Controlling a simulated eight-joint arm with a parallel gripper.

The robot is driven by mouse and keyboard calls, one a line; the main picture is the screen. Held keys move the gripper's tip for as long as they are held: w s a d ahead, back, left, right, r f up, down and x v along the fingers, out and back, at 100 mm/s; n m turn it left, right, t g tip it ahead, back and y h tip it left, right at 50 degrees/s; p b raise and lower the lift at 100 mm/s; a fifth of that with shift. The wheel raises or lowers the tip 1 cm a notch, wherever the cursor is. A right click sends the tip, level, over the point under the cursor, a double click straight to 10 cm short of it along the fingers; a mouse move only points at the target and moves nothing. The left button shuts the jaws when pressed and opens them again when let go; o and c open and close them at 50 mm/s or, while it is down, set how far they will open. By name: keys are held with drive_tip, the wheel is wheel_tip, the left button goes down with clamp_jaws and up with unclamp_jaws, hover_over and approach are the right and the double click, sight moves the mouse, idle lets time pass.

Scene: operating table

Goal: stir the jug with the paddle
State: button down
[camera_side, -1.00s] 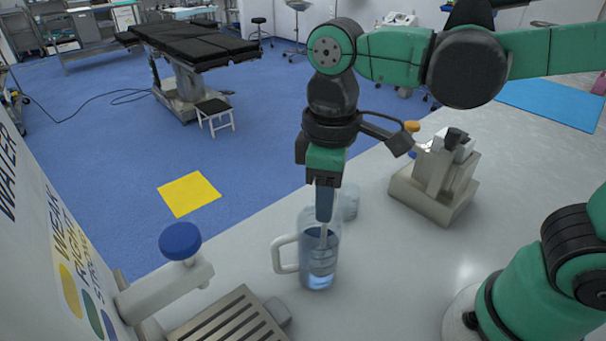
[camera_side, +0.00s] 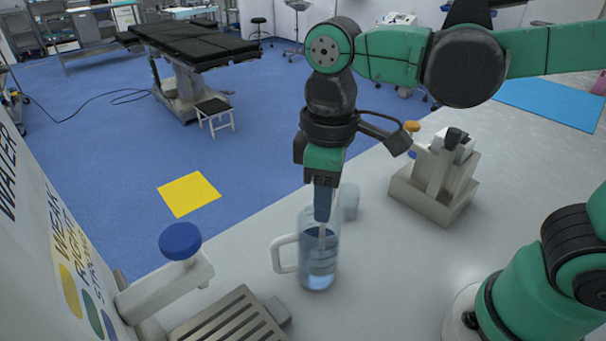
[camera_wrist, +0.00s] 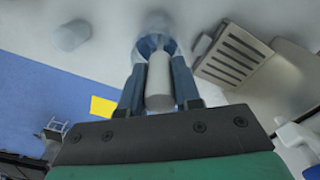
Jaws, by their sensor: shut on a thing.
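The clear jug (camera_side: 317,268) stands upright on the grey counter, its white handle to the left, with bluish liquid in its lower part. My gripper (camera_side: 323,203) is over the jug's mouth, pointing down, shut on the paddle (camera_side: 322,238). The paddle's lower part is inside the jug; its end is blurred in the liquid. In the wrist view the pale paddle handle (camera_wrist: 160,82) sits between the two blue fingers, and the jug behind it is mostly hidden.
A slatted drip tray (camera_side: 228,322) and a dispenser with a blue knob (camera_side: 180,241) are at the lower left. A small translucent cup (camera_side: 349,202) stands just behind the jug. A beige holder (camera_side: 435,180) stands to the right. The counter between holder and jug is clear.

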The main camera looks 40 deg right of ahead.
idle(0.3)
wheel_tip(320, 180, up, 14)
drive_tip(key=shift+f, duration=0.25)
idle(0.9)
drive_tip(key=shift+d, duration=0.1)
idle(0.3)
